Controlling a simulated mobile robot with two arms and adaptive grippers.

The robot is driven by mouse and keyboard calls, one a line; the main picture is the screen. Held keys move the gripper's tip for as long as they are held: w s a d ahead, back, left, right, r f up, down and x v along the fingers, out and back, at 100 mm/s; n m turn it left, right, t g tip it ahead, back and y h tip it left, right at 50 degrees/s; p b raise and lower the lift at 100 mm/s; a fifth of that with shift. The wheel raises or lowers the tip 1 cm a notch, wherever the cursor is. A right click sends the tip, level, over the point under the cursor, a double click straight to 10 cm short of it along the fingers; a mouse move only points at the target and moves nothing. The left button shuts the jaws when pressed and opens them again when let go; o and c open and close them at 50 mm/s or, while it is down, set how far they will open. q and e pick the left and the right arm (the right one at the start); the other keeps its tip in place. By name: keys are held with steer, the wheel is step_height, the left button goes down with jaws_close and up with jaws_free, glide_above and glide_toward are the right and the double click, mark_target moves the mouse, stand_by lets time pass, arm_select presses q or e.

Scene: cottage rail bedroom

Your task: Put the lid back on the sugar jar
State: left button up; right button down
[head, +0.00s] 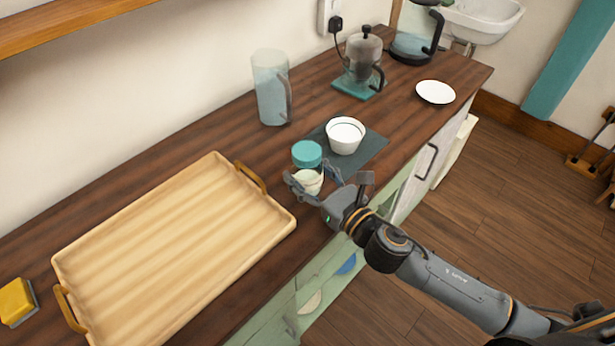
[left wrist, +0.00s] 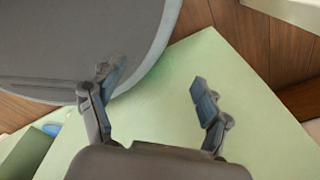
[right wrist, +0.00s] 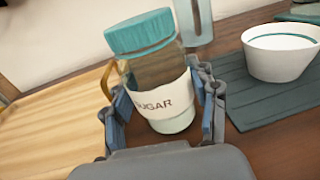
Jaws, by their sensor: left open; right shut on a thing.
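The sugar jar (head: 308,182) stands on the dark wooden counter beside the grey mat. In the right wrist view the clear jar has a pale band reading SUGAR (right wrist: 164,103). The teal lid (head: 306,153) sits on the jar's top; it also shows in the right wrist view (right wrist: 141,33). I see no clear gap under its rim. My right gripper (head: 311,176) is shut on the jar, one finger on each side of the band. My left gripper (left wrist: 160,95) is open and empty in the left wrist view, in front of a pale green surface.
A wooden tray (head: 170,250) lies left of the jar. A white bowl (head: 345,135) stands on the grey mat (head: 372,148), with a clear pitcher (head: 271,88) behind. A French press (head: 362,55), white plate (head: 435,92) and kettle (head: 412,40) are farther along. A yellow sponge (head: 16,300) lies far left.

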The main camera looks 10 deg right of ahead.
steer(key=shift+f, duration=0.5)
steer(key=c, duration=0.8)
jaws_free()
steer(key=shift+f, duration=0.2)
steer(key=shift+c, duration=0.2)
steer(key=o, duration=0.4)
steer(key=shift+o, duration=0.2)
steer(key=shift+r, duration=0.25)
steer(key=b+v, duration=0.1)
steer(key=v, duration=0.2)
steer(key=b+v, duration=0.1)
steer(key=v, duration=0.3)
steer(key=b+v, duration=0.1)
steer(key=v, duration=0.2)
steer(key=shift+s+d+f, duration=0.1)
steer(key=shift+s+f, duration=0.15)
steer(key=shift+s+d+r+b, duration=0.25)
steer(key=shift+s+d+b, duration=0.1)
steer(key=shift+s, duration=0.35)
